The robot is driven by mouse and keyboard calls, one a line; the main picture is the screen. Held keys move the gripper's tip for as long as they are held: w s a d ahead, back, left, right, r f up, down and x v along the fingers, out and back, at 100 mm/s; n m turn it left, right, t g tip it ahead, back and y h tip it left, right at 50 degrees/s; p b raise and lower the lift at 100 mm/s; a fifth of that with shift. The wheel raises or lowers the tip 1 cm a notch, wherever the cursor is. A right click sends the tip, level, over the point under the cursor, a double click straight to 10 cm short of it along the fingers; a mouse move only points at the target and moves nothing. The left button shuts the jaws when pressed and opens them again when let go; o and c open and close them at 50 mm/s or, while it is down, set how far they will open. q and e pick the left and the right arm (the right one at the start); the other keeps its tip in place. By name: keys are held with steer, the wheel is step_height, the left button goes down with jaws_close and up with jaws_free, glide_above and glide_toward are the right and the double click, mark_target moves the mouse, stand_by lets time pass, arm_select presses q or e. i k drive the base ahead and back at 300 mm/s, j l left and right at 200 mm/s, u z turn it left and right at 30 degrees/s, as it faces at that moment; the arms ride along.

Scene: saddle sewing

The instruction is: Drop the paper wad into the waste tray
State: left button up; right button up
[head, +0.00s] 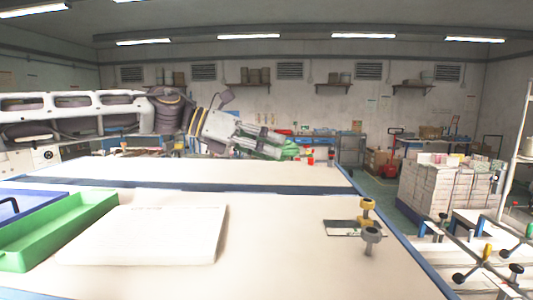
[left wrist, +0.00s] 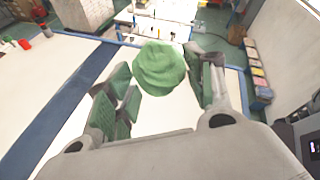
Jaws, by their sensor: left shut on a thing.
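A crumpled green paper wad (left wrist: 158,68) is between the fingertips of my left gripper (left wrist: 161,84) in the left wrist view. The left gripper is shut on it. In the head view the left arm reaches in from the left, and the left gripper (head: 268,146) holds the wad (head: 291,151) above the far part of the table. A shallow green tray (head: 62,232) lies at the front left of the table, well apart from the wad. I cannot tell from any marking whether it is the waste tray. My right gripper is not in view.
A white slab (head: 150,236) lies right of the green tray, and a blue tray (head: 28,203) lies behind it. The table (head: 290,245) is clear between slab and knobs. Stacked paper (head: 450,186) stands beyond.

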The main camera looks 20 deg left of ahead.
mark_target(42, 235)
steer(key=u, duration=1.95)
